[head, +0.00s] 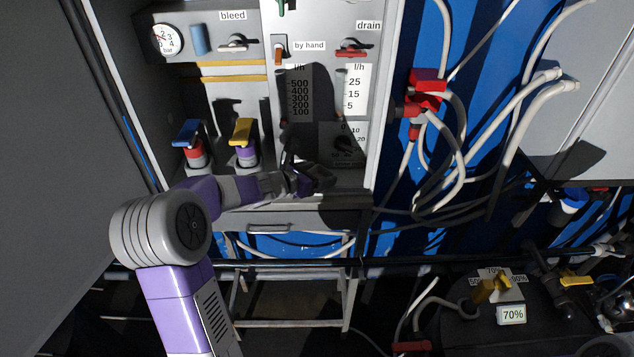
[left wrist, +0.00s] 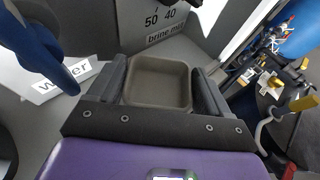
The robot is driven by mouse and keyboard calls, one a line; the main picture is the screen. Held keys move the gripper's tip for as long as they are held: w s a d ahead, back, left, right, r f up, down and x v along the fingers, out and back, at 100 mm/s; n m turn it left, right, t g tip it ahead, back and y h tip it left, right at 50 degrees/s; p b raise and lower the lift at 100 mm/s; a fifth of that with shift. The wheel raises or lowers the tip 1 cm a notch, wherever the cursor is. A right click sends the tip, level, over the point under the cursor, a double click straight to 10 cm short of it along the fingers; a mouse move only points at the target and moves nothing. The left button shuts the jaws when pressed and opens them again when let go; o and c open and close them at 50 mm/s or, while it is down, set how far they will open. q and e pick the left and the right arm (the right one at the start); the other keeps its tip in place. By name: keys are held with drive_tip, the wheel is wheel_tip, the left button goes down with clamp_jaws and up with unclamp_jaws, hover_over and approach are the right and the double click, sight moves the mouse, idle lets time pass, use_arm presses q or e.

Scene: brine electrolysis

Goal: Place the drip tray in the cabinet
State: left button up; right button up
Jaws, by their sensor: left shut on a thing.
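The drip tray (left wrist: 158,82) is a small, shallow, grey-brown square tray. In the left wrist view it sits between the two dark fingers of my left gripper (left wrist: 161,88), which is shut on it. In the head view my left gripper (head: 310,180) is inside the open grey cabinet (head: 225,90), low in front of the dial panel and right of the yellow-handled valve. The tray cannot be made out clearly there, among the dark gripper and shadow. Whether it touches the cabinet floor cannot be told. My right gripper is not in view.
A blue-handled valve (head: 188,135) and a yellow-handled valve (head: 242,135) stand left of my gripper. The "brine mix" label (left wrist: 165,34) is close beyond the tray. A large grey door panel (head: 60,150) stands at left. Red fittings (head: 425,85) and white hoses hang at right.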

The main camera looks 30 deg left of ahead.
use_arm(q)
drive_tip(key=shift+f, duration=0.9)
drive_tip(key=shift+r, duration=0.1)
drive_tip(key=o, duration=1.1)
drive_tip(key=shift+c, duration=0.2)
drive_tip(key=shift+s, duration=0.1)
drive_tip(key=v, duration=1.2)
drive_tip(key=shift+a, duration=0.1)
